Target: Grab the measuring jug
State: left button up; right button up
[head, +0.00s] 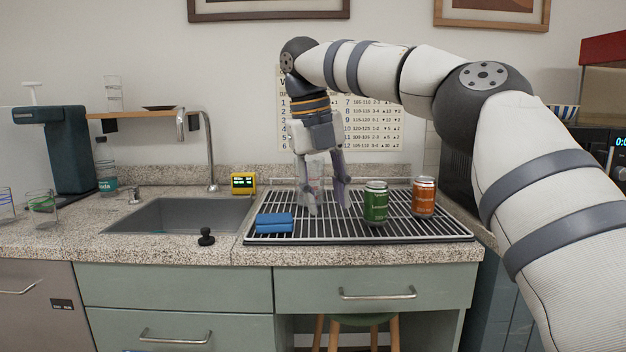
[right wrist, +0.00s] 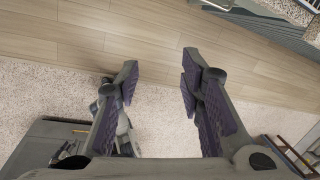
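A clear vessel that looks like the measuring jug (head: 319,182) stands on the wire drying rack (head: 400,232), near its back. The gripper's fingers are spread. In the right wrist view my right gripper (right wrist: 160,82) is open with nothing between the fingers, and the jug does not show there.
A green can (head: 376,204) and an orange can (head: 424,197) stand right of the gripper. A blue sponge (head: 274,223) lies on the rack's left front. A sink (head: 185,214), black stopper (head: 206,237) and yellow timer (head: 243,183) are further left.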

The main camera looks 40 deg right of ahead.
aim_at(316, 164)
jog(key=i+l, duration=0.45)
jog(key=l, duration=0.15)
jog(key=i+l, duration=0.9)
jog(key=l, duration=0.25)
